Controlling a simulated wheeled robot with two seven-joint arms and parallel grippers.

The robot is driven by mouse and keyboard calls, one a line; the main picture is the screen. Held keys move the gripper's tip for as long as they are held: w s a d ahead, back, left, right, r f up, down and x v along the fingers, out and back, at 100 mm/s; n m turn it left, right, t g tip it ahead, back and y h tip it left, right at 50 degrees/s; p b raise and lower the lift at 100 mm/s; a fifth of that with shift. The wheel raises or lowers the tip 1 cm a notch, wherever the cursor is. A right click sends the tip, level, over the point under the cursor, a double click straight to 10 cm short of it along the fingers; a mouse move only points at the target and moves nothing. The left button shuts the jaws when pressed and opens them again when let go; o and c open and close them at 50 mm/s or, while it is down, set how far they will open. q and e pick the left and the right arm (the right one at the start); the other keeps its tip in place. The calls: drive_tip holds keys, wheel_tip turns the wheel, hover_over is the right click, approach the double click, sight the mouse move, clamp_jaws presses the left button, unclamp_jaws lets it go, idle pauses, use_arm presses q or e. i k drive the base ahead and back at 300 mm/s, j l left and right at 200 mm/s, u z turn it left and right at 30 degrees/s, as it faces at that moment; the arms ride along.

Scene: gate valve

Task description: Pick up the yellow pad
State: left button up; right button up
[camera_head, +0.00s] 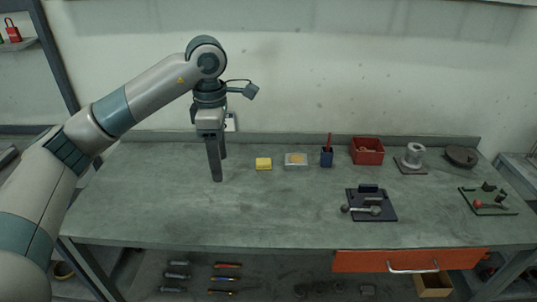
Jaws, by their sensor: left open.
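The small yellow pad (264,164) lies on the grey-green workbench (270,215), left of the bench's middle and toward the back. My left gripper (219,168) points down over the bench, to the left of the pad. Its fingers are open, with nothing seen between them, and it is apart from the pad. The pad is in full view. My right gripper is not in view.
Right of the pad are a clear box (296,160), a blue cup (327,156) with a red item, a red bin (367,150) and a grey flanged part (413,156). A dark fixture (372,205) stands nearer the front. The bench's left front is clear.

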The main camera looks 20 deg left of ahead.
sight(261, 163)
drive_tip(key=i, duration=1.2)
